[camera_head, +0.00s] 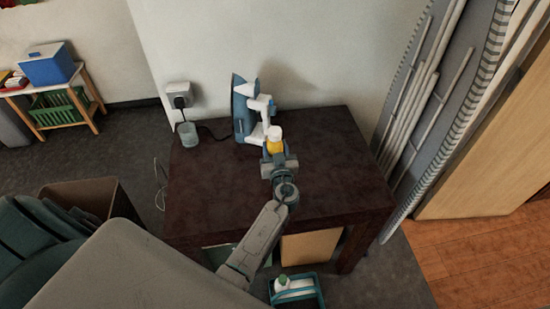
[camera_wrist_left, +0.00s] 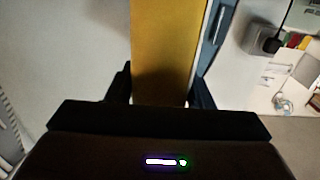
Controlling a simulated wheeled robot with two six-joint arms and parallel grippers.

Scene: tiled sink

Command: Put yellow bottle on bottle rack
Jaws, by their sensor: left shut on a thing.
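The yellow bottle (camera_head: 276,146) has a white top and is in my left gripper (camera_head: 275,156), above the dark table in the head view. In the left wrist view, the yellow body of the bottle (camera_wrist_left: 162,40) stands between the two dark fingers of the left gripper (camera_wrist_left: 162,88), which are shut on it. The gripper hides the bottle's lower part in the head view. I cannot make out a bottle rack for certain. My right gripper is not in view.
A blue and white iron (camera_head: 240,112) stands upright close behind the bottle. A glass cup (camera_head: 188,134) stands at the table's (camera_head: 335,165) back left. The table's right side is bare. A teal crate (camera_head: 318,297) with a white-and-green item is low in front.

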